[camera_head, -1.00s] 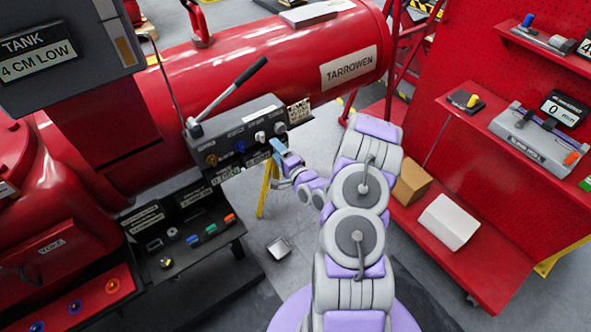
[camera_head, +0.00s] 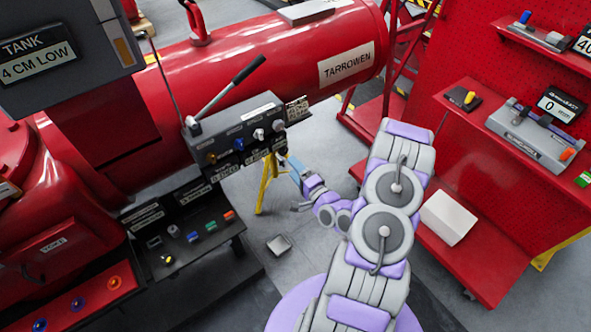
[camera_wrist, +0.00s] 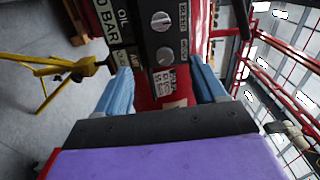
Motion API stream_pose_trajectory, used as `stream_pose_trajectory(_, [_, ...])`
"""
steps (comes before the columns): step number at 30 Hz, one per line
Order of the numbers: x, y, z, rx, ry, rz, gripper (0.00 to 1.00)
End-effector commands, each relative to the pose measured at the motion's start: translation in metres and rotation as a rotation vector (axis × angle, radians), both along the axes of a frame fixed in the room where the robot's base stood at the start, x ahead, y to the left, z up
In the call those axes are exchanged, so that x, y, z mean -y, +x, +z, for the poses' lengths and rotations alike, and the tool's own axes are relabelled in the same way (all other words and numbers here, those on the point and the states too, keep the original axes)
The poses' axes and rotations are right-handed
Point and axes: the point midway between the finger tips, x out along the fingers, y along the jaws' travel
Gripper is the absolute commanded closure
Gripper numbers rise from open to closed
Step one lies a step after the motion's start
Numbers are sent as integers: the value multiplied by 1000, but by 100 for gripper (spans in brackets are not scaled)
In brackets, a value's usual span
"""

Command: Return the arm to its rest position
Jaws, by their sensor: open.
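My gripper (camera_head: 294,171) is at the end of my purple and grey arm, in front of and a little below the right end of the dark valve panel (camera_head: 215,135). In the wrist view my gripper (camera_wrist: 165,92) shows two blue fingers spread apart with nothing between them. The panel (camera_wrist: 140,40) with its grey knobs lies beyond the fingertips, apart from them. My arm is bent and leans over the open floor on the right side of the head view.
A red tank (camera_head: 270,60) runs behind the panel. A yellow stand (camera_head: 265,185) is under the panel's right end. A red shelf unit (camera_head: 470,245) with a white box (camera_head: 448,218) stands at right, close to my arm. A black tool bench (camera_head: 205,262) is at left.

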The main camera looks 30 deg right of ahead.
Motion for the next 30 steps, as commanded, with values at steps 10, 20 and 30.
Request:
stream_pose_trajectory(10, [0,0,0,0,0,0,30])
stream_pose_trajectory(20, [-9,14,-2,-105,-144,74,30])
stream_pose_trajectory(30, [-18,29,1,-475,-614,264,30])
